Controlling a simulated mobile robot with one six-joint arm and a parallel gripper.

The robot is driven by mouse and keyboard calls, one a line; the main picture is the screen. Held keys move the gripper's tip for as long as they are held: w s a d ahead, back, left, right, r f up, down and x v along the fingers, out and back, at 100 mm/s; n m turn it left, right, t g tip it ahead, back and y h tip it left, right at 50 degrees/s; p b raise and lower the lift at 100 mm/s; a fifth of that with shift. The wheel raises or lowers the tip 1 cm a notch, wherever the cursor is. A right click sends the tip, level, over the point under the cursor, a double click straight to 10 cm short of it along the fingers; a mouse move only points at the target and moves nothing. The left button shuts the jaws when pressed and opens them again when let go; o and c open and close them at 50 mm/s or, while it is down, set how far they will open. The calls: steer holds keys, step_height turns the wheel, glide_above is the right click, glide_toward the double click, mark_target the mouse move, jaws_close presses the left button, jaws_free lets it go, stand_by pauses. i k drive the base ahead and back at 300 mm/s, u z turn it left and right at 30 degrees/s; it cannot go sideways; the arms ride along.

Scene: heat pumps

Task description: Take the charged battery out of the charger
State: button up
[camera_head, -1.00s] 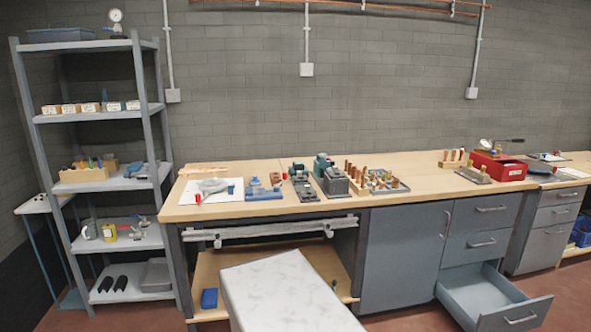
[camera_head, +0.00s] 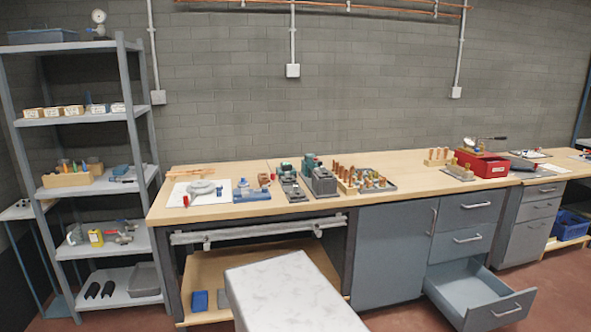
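A dark grey block-shaped unit (camera_head: 323,182) stands on the workbench, left of the middle, and looks like the charger. A teal piece (camera_head: 310,164) shows at its back left; I cannot tell whether it is the battery or seated in the unit. Left of it, a grey tray (camera_head: 294,193) holds small dark parts, with another teal piece (camera_head: 287,171) behind. Any charge light is too small to see. My gripper is not in view.
A workbench (camera_head: 415,185) runs along the wall. Its lower drawer (camera_head: 470,292) stands open into the floor space. Copper pieces stand right of the grey unit; a red box (camera_head: 483,164) is farther right. A shelf rack (camera_head: 140,185) stands left.

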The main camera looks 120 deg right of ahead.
mark_target(284, 166)
steer(key=z, duration=0.25)
steer(key=k, duration=0.2)
steer(key=z, duration=2.95)
steer(key=k, duration=0.6)
steer(key=u, duration=0.2)
steer(key=i, duration=0.7)
steer(key=u, duration=0.1)
